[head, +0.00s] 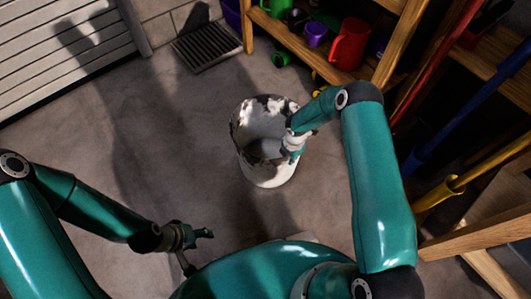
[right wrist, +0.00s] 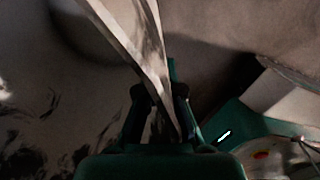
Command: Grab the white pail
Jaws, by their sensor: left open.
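The white pail (head: 268,176) stands upright on the floor in the middle of the head view, its white surface marked with dark patches. My right gripper (head: 291,146) is at the pail's right side, partly hiding its rim. In the right wrist view the pail's wall (right wrist: 136,28) runs between the fingers of my right gripper (right wrist: 160,108), which are close together on it. My left gripper (head: 200,243) is open and empty, low over the floor, left of and nearer than the pail.
A wooden shelf (head: 290,40) at the back holds a red jug (head: 349,44) and small purple and green vessels. Long coloured handles and wooden framing stand at the right. A floor drain grate (head: 207,47) lies at the back. The floor left of the pail is clear.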

